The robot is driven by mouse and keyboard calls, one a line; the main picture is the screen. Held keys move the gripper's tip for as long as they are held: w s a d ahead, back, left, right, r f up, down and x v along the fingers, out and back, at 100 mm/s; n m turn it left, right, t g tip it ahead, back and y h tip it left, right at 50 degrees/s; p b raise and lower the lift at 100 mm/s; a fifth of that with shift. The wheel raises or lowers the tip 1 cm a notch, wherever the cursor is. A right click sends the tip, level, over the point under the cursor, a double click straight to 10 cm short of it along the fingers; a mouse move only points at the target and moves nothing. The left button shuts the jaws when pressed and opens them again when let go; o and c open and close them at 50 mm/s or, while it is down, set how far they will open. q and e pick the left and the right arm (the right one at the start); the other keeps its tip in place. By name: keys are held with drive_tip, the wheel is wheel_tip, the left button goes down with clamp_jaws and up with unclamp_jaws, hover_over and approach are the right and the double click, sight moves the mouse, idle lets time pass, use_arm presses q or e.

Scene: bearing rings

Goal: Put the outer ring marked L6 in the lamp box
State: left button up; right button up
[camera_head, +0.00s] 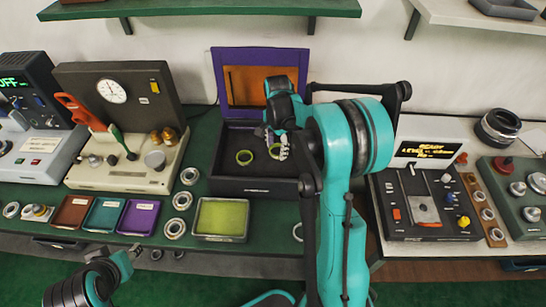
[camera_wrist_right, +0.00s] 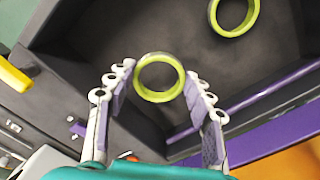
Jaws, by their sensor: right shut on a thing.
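The lamp box (camera_head: 252,187) is a black open box with a raised purple-edged lid, orange inside, at the back centre. My right gripper (camera_head: 275,148) reaches into it from above. In the right wrist view my right gripper (camera_wrist_right: 160,73) has its fingers on both sides of a yellow-green ring (camera_wrist_right: 160,96) and is shut on it. A second yellow-green ring (camera_head: 244,163) lies on the box floor to the left; it also shows in the wrist view (camera_wrist_right: 236,32). I cannot read a mark on either ring. My left gripper (camera_head: 132,254) is low at the left, its fingers unclear.
A gauge device (camera_head: 120,175) stands left of the box. Red (camera_head: 72,212), teal (camera_head: 104,214) and purple (camera_head: 139,216) trays, several metal rings and a yellow-green tray (camera_head: 221,218) lie in front. A control panel (camera_head: 425,210) stands right of my right arm.

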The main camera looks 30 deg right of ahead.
sight(276, 150)
wheel_tip(276, 150, down, 4)
drive_tip(key=shift+f+b, duration=0.25)
drive_tip(key=shift+b, duration=0.45)
drive_tip(key=shift+r, duration=0.1)
drive_tip(key=o, duration=0.8)
drive_tip(key=shift+f, duration=0.2)
drive_tip(key=o, duration=0.4)
drive_tip(key=shift+r, duration=0.15)
